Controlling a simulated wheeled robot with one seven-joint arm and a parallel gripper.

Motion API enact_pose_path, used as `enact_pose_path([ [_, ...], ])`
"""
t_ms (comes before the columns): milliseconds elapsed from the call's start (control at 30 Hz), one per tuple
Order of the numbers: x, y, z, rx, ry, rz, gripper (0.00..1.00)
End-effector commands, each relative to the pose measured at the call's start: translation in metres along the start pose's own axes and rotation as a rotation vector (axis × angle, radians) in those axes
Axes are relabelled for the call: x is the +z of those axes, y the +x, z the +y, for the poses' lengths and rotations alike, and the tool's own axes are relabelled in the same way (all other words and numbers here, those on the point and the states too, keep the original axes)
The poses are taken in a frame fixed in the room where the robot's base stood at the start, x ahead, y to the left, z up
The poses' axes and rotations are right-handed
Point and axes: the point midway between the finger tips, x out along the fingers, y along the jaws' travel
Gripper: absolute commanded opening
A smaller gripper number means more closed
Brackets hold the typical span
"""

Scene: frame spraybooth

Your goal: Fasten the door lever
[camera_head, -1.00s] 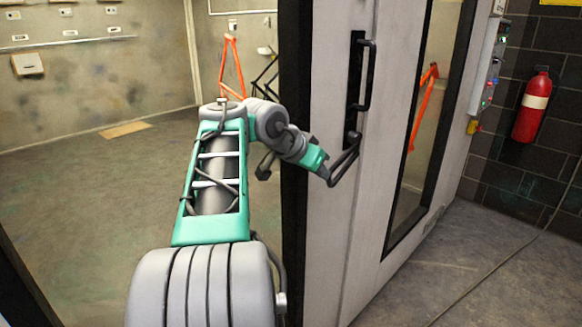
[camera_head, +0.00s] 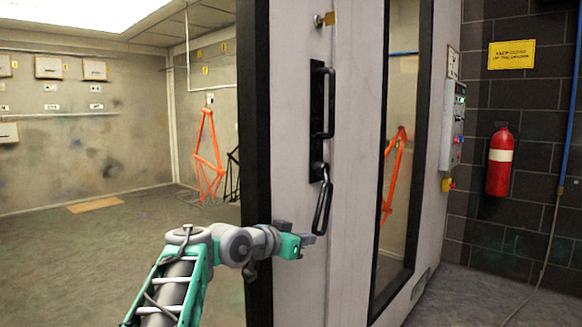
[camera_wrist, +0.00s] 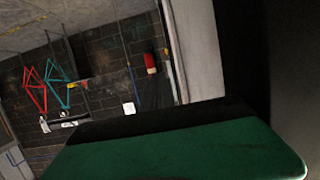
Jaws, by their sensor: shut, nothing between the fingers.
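The door (camera_head: 290,130) is a pale panel with a dark left edge; the booth interior shows open beside it. The black door lever (camera_head: 323,205) hangs almost straight down from the lower end of a black plate with a pull handle (camera_head: 331,105). My gripper (camera_head: 309,239) is shut and empty, just below and left of the lever's lower end, in front of the door face. It seems apart from the lever, though the small gap is hard to judge. In the wrist view a large green surface and a dark shape fill the lower part, and the lever is not seen there.
A brass-coloured fitting (camera_head: 325,19) sits high on the door. A window (camera_head: 392,170) lies right of the handle. A control box (camera_head: 453,115) and a red fire extinguisher (camera_head: 499,162) are on the right. Orange frames (camera_head: 208,160) stand inside the booth. The booth floor is mostly clear.

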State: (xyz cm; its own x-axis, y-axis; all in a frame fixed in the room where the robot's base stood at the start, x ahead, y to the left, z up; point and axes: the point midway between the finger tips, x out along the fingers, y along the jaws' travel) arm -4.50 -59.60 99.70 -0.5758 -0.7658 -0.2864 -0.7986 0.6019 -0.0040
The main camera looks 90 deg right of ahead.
Motion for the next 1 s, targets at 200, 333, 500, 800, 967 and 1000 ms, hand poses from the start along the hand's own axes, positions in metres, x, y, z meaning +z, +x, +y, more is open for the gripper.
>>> enact_pose_path([
  [200,0.005,0.003,-0.01,-0.019,-0.005,0.0,0.0],
  [333,0.005,0.004,-0.012,-0.022,-0.007,0.001,0.0],
  [500,0.006,0.005,-0.011,-0.022,-0.007,0.001,0.0],
  [800,0.006,0.005,-0.011,-0.021,-0.007,0.001,0.0],
  [967,0.009,-0.005,-0.01,-0.023,-0.007,0.002,0.0],
  [1000,0.01,-0.011,-0.009,-0.025,-0.005,0.004,0.0],
])
